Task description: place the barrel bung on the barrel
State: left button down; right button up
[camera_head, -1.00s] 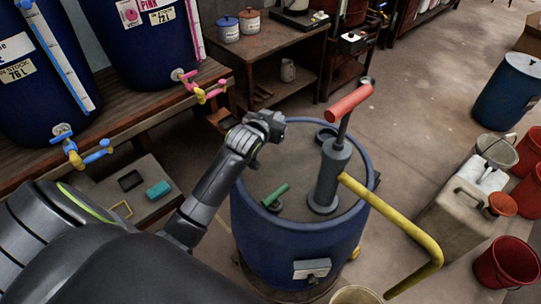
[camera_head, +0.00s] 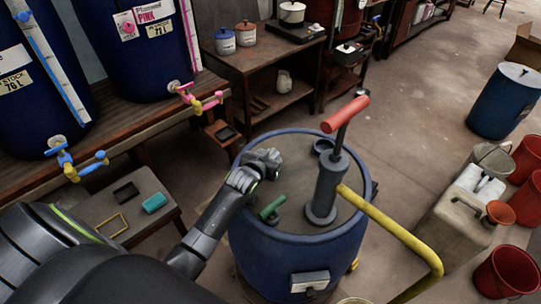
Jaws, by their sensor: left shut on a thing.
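The barrel (camera_head: 290,255) is a large blue drum in the middle, with a grey-brown top. On its top stand a grey hand pump (camera_head: 326,190) with a red handle, a green fitting (camera_head: 272,207) at the near left and a dark round collar (camera_head: 323,147) at the far side. My left gripper (camera_head: 268,160) is over the left far part of the barrel top, left of the pump. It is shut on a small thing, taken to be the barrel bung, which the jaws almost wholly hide. I cannot tell whether it touches the top. My right gripper is out of view.
A yellow hose (camera_head: 400,238) runs from the pump to the front right. A low table (camera_head: 97,208) with a teal block (camera_head: 154,202) stands at left. Jerrycans (camera_head: 450,225) and red buckets (camera_head: 507,272) stand at right. The floor behind the barrel is clear.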

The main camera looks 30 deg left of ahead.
pick_arm(q)
jog(key=shift+f, duration=0.2)
jog(key=c, duration=1.4)
grip_release()
jog(key=shift+o, duration=0.2)
jog(key=shift+r, duration=0.15)
jog(key=shift+s+r, duration=0.1)
jog(key=shift+s, duration=0.05)
jog(key=v, duration=1.1)
jog(key=shift+s+r, duration=0.15)
jog(key=shift+s, duration=0.15)
jog(key=shift+s, duration=0.1)
